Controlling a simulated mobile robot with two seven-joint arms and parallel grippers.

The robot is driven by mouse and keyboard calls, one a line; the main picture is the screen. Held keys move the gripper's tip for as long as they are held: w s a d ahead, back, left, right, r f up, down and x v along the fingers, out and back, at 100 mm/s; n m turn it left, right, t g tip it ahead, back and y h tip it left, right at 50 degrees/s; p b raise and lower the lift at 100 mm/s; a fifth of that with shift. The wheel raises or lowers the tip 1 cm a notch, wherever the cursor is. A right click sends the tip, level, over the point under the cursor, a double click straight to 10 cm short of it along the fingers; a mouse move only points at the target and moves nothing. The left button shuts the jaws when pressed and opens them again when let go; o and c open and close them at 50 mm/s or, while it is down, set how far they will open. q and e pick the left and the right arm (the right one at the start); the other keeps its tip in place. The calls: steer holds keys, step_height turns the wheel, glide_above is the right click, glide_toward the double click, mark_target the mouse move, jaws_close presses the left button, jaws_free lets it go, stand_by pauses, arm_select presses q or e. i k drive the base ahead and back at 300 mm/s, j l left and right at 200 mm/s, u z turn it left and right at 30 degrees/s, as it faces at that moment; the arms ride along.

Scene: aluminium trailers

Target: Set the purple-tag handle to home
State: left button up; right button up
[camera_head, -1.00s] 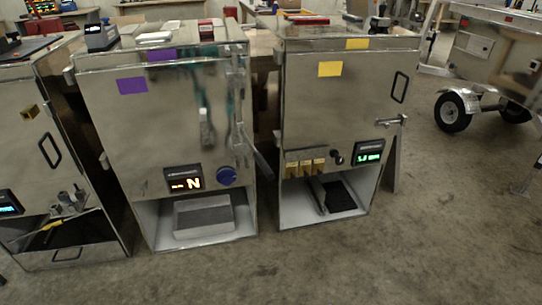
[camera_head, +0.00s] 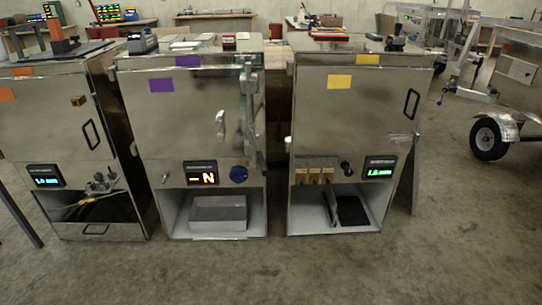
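The purple-tag cabinet (camera_head: 185,120) stands in the middle of the view, a metal box with two purple tags (camera_head: 162,85) on its upper front. A long silver lever-like handle (camera_head: 248,95) runs upright along the right of its front, and a shorter silver grip (camera_head: 221,125) shows to its left; I cannot tell whether that is a separate part or a reflection. Below are a dark display (camera_head: 201,173) showing an orange "N" and a blue round knob (camera_head: 239,174). Neither of my grippers is in view.
An orange-tag cabinet (camera_head: 52,120) stands on the left and a yellow-tag cabinet (camera_head: 345,120) on the right, with a narrow gap beside the purple one. A wheeled trailer (camera_head: 490,138) is at the far right. The concrete floor (camera_head: 300,270) in front is clear.

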mark_target(251, 129)
steer(key=i+j, duration=0.45)
steer(key=i, duration=0.15)
steer(key=i+j, duration=0.4)
steer(key=i, duration=0.15)
steer(key=z, duration=0.05)
